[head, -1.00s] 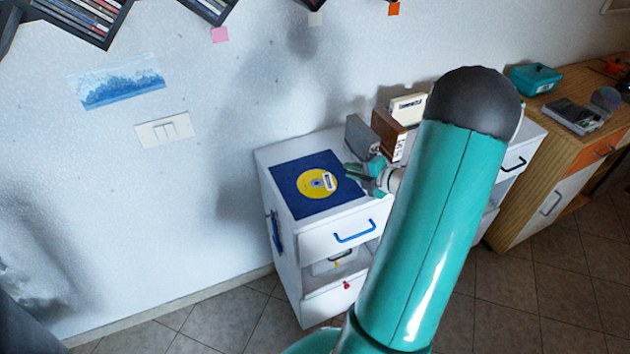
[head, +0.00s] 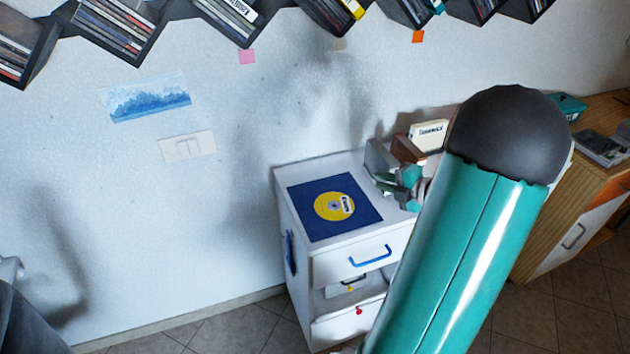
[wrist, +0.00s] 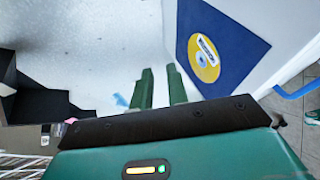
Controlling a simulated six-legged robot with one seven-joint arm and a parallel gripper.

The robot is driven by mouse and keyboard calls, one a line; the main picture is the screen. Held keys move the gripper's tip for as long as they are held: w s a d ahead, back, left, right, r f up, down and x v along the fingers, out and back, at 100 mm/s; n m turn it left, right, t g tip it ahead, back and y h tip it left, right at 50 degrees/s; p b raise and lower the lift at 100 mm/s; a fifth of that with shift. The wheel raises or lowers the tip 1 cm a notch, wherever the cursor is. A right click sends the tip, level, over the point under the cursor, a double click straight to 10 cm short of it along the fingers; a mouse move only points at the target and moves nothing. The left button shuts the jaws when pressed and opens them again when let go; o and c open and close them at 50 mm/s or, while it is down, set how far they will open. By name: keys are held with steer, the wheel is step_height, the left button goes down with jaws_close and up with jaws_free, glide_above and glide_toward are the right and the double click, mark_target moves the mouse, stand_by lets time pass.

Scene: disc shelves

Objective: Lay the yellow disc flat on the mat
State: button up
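The yellow disc (head: 328,210), with a white label and a grey centre, lies flat on the dark blue mat (head: 305,189) on top of the white cabinet. In the wrist view the disc (wrist: 208,69) and mat (wrist: 234,32) are at the upper right, clear of my fingers. My gripper (head: 378,180) is to the right of the mat in the head view, apart from the disc. The wrist view shows its two green fingers (wrist: 161,72) spread with an empty gap between them.
Grey and brown boxes and a white labelled box (head: 428,135) stand behind my gripper on the cabinet. A blue drawer handle (head: 370,257) is at the front. Dark shelves with disc cases (head: 112,25) hang on the wall above. A wooden cabinet (head: 560,190) stands right.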

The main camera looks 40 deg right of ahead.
steer(key=w+a+r+n+g+y, duration=0.15)
steer(key=a+r+n+g, duration=0.25)
steer(key=a+n, duration=0.95)
steer(key=w+a+r+n+g+y, duration=0.1)
steer(key=a+r+n+g+y, duration=0.25)
steer(key=a+n, duration=0.95)
steer(key=s+a+r+n+h, duration=0.2)
steer(key=s+a+n, duration=0.3)
steer(key=n, duration=0.8)
steer(key=s+a+r+n+h, duration=0.3)
steer(key=a+n, duration=0.5)
steer(key=n, duration=0.5)
steer(key=shift+s+r+g+h, duration=0.35)
steer(key=shift+s+h, duration=0.35)
steer(key=shift+s, duration=0.6)
